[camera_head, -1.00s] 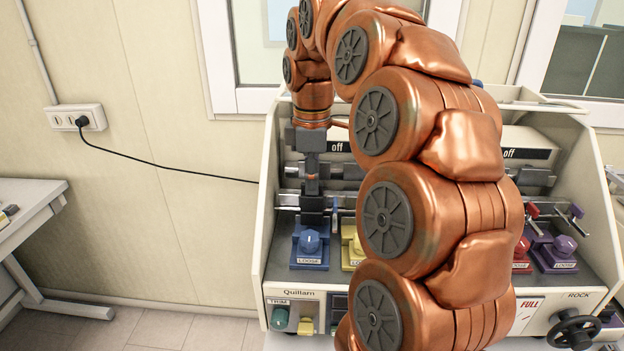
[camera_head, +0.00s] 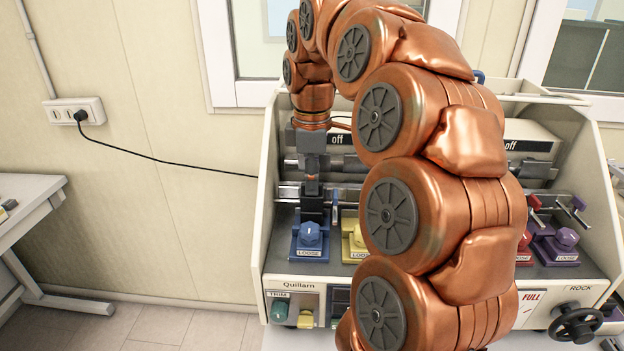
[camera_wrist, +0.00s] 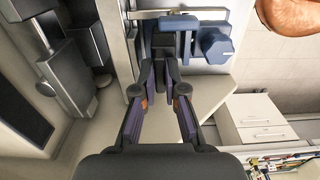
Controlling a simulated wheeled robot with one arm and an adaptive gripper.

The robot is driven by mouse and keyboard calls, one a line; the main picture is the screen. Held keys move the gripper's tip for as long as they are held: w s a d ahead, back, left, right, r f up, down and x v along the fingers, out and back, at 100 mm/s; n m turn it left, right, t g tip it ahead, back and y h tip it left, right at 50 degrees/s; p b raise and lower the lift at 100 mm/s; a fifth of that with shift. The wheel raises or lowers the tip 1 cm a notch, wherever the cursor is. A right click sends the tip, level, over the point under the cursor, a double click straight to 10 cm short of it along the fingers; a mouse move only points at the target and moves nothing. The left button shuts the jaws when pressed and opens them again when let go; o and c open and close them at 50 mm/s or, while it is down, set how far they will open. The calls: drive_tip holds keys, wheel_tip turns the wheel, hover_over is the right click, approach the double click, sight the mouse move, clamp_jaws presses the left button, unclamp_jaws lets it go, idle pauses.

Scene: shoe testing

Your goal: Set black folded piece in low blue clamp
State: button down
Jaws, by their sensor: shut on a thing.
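My gripper (camera_head: 312,178) points down over the left end of the testing machine, shut on the black folded piece (camera_head: 312,208). The piece hangs upright below the fingers, at the back of the low blue clamp (camera_head: 309,241). The clamp has a blue knob and a "LOOSE" label. In the wrist view my gripper (camera_wrist: 162,82) has its fingertips close together, next to the blue clamp (camera_wrist: 178,43) with its knob to the right. The piece is mostly hidden there by the fingers. I cannot tell whether its lower end sits inside the clamp's jaw.
A yellow clamp (camera_head: 353,240) stands just right of the blue one, partly behind my arm. Red and purple clamps (camera_head: 560,244) stand at the far right. A metal rail (camera_head: 290,192) runs behind the clamps, and the machine's white left side wall (camera_head: 262,185) is close to my gripper.

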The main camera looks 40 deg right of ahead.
drive_tip(key=shift+f, duration=0.45)
drive_tip(key=c, duration=1.2)
unclamp_jaws()
drive_tip(key=shift+o, duration=0.2)
